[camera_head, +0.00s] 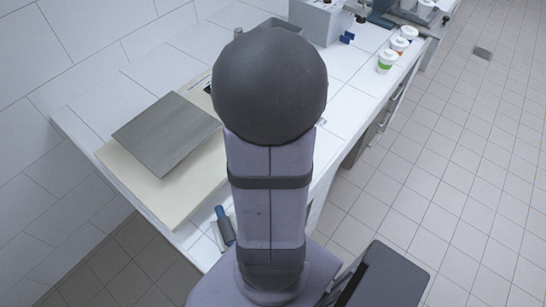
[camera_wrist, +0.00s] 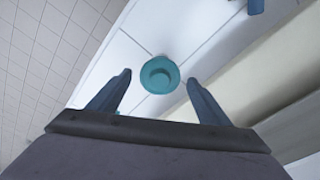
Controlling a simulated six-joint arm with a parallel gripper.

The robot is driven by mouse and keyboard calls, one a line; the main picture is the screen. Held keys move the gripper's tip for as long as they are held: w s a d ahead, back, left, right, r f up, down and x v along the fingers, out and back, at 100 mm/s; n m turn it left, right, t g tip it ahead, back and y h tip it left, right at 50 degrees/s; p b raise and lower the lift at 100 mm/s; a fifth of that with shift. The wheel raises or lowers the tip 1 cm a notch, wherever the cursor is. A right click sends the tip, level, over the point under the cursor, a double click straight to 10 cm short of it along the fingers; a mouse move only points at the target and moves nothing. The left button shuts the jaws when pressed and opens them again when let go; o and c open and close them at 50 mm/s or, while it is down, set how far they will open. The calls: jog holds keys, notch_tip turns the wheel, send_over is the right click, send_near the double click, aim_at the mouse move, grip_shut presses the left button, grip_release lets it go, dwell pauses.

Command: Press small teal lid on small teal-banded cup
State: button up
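A round teal lid (camera_wrist: 159,75) with a recessed middle shows in the wrist view, over the white tiled counter. I cannot tell whether a cup is under it. My gripper (camera_wrist: 158,79) is open, with one finger to the left of the lid and one to the right; a gap shows on both sides. In the head view my arm covers the middle of the counter, and my gripper, the teal lid and any teal-banded cup are hidden there.
A grey plate (camera_head: 168,133) lies on a cream board (camera_head: 126,176) at the left. Cups with green (camera_head: 387,61) and orange (camera_head: 399,45) bands stand near the right edge. A grey box machine (camera_head: 320,20) stands at the back. A blue-handled tool (camera_head: 225,226) lies near the front edge.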

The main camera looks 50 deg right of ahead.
jog(key=shift+r, duration=0.15)
jog(key=shift+s+a+r, duration=0.1)
jog(key=shift+a+r, duration=0.05)
jog(key=shift+r, duration=1)
jog(key=shift+s+a+r, duration=0.1)
jog(key=shift+r, duration=1.1)
jog(key=shift+s+a+r, duration=0.1)
jog(key=shift+a+r, duration=0.05)
jog(key=shift+r, duration=1)
jog(key=shift+w, duration=0.1)
